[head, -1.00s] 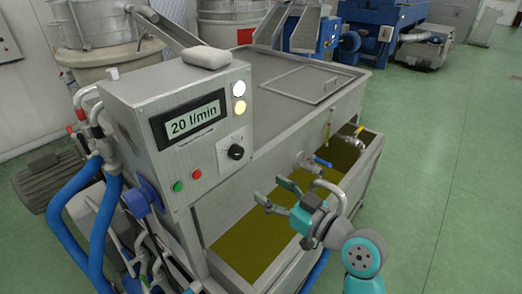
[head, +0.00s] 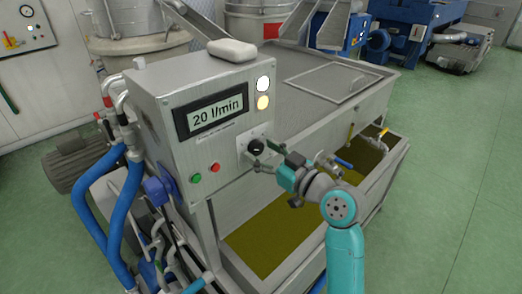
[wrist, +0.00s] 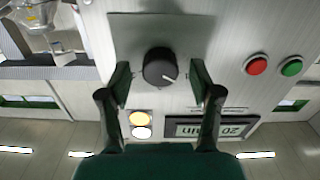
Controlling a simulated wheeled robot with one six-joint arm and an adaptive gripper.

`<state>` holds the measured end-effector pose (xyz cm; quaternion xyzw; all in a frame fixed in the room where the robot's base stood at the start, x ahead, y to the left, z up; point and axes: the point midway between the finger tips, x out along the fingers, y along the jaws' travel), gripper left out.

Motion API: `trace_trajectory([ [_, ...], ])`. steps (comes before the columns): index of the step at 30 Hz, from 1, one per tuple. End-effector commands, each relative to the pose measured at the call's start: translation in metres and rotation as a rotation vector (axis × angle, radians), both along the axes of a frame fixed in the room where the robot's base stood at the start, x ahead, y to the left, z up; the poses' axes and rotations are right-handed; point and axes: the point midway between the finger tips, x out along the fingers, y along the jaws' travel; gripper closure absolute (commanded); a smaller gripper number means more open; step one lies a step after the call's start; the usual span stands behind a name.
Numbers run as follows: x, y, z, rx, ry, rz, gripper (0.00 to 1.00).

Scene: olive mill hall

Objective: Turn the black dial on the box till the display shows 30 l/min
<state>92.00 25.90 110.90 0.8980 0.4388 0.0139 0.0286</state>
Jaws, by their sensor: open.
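The grey metal box (head: 175,115) carries a display (head: 217,108) that reads 20 l/min. The black dial (head: 256,147) sits on a light plate at the lower right of the box's front. In the wrist view the black dial (wrist: 160,67) is round, with a pale pointer mark toward its lower right. My gripper (head: 262,154) is open at the dial, with one finger on each side of it. In the wrist view a gap shows between each finger and the dial. The display (wrist: 211,128) appears upside down there.
A green button (head: 195,178) and a red button (head: 215,167) lie left of the dial. Two lamps (head: 263,92) are above it. An open tank (head: 265,235) of olive-coloured liquid stands below, with a blue-handled valve (head: 343,162) near my arm.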

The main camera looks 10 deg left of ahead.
Motion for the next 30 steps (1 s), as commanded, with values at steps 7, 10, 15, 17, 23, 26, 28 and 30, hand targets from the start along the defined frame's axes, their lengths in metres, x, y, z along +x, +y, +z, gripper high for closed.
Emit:
trace_trajectory([
  [7,0.0060,0.0074,-0.0001,0.000,0.000,-0.001,0.36],
  [10,0.0059,0.0073,-0.0001,0.000,0.000,-0.001,0.36],
  [15,0.0059,0.0072,0.0000,0.000,0.000,-0.001,0.56],
  [17,0.0058,0.0071,0.0000,0.000,0.000,-0.001,0.71],
  [23,0.0057,0.0071,0.0000,0.000,0.000,-0.001,0.96],
  [26,0.0057,0.0071,0.0000,0.004,0.005,-0.001,0.96],
  [28,0.0057,0.0071,0.0000,0.010,0.013,-0.001,0.96],
  [30,0.0057,0.0071,0.0000,0.022,0.028,-0.001,0.96],
])
